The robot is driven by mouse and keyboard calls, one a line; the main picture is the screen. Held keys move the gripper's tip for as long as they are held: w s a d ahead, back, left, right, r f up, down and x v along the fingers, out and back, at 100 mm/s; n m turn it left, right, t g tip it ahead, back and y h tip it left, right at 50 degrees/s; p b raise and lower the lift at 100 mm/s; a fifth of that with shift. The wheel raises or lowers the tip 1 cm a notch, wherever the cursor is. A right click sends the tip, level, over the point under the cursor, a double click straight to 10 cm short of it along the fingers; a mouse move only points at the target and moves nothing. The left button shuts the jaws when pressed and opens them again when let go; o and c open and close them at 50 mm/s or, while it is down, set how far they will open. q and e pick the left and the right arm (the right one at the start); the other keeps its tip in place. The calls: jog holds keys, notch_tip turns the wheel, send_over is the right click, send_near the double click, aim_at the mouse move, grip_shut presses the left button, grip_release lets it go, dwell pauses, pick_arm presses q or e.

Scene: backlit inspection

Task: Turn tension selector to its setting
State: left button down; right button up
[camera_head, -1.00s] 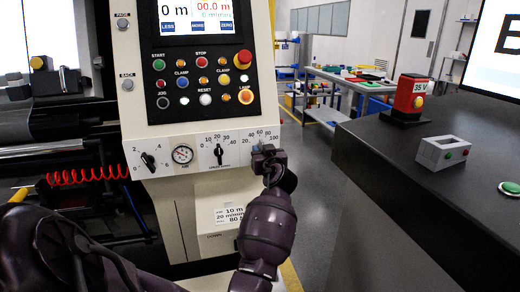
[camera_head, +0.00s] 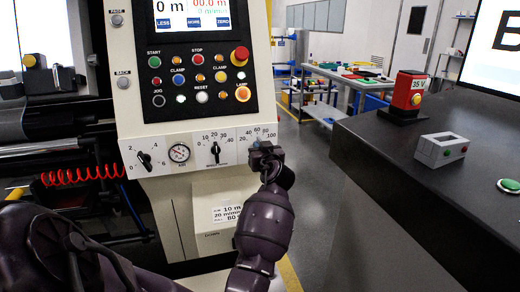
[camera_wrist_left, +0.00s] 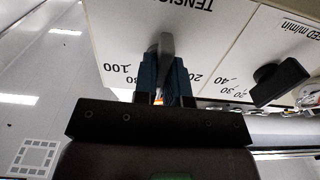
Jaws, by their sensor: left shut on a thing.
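The tension selector is the rightmost knob on the white lower strip of the machine panel. In the left wrist view the grey selector knob (camera_wrist_left: 166,50) stands between the blue fingertips of my left gripper (camera_wrist_left: 163,80), under the upside-down word TENSION. The scale number 100 shows beside it. My left gripper (camera_head: 262,148) is shut on this knob in the head view, and it hides most of the knob and part of the scale. The knob's exact pointing is hard to tell. My right gripper is not in view.
The speed knob (camera_head: 215,152) sits left of the tension selector, and it also shows in the left wrist view (camera_wrist_left: 279,80). A gauge (camera_head: 179,152) and another knob (camera_head: 145,160) are farther left. A card (camera_head: 228,213) hangs below. A dark counter (camera_head: 430,190) stands at the right.

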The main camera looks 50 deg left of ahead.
pick_arm(q)
jog(key=m+p, duration=0.1)
jog(key=m, duration=0.4)
jog(key=shift+r, duration=0.15)
jog(key=shift+m, duration=0.3)
dwell(0.3)
jog(key=c, duration=1.2)
grip_release()
